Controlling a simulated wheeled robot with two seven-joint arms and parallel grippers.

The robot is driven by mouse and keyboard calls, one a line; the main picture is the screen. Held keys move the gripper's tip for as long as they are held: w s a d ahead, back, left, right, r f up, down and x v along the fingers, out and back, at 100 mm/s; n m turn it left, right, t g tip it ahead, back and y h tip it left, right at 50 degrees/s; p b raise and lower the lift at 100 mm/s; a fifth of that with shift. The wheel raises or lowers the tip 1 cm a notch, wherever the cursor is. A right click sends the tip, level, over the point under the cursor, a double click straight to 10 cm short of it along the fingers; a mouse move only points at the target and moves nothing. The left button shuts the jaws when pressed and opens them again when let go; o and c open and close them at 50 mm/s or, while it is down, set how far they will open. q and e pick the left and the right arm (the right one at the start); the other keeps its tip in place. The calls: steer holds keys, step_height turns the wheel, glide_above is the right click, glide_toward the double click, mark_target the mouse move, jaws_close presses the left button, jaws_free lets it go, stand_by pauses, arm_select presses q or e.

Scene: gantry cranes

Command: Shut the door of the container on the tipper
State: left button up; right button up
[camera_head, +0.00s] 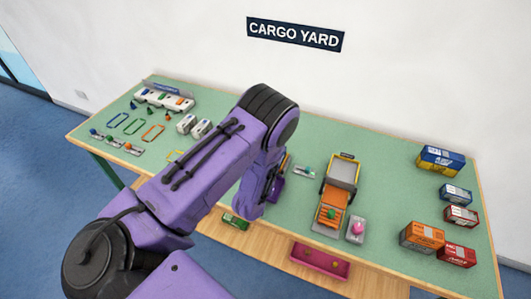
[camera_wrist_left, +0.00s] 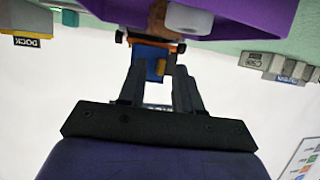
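In the left wrist view, which is upside down, the two dark fingers of my left gripper (camera_wrist_left: 158,78) stand apart with a gap between them. A small blue and orange thing (camera_wrist_left: 157,66) shows beyond or between the fingertips; it may be the container on the tipper, and I cannot tell if they touch. In the head view my purple left arm reaches over the table, and its dark gripper end (camera_head: 277,187) is partly hidden behind the forearm. The arm covers the middle of the table, so the container's door cannot be made out. My right gripper is not in view.
An orange frame with a grey tray (camera_head: 342,172) stands right of my arm, beside a pink knob (camera_head: 357,228) on a grey base. Several containers, one blue and yellow (camera_head: 440,158), stand at the right. Two white blocks (camera_head: 187,124) and a rack (camera_head: 163,99) are left.

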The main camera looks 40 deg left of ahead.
arm_select(q)
steer(key=b+v, duration=0.2)
steer(key=v, duration=0.8)
steer(key=shift+s, duration=0.2)
steer(key=shift+d+r, duration=0.1)
steer(key=shift+d, duration=0.05)
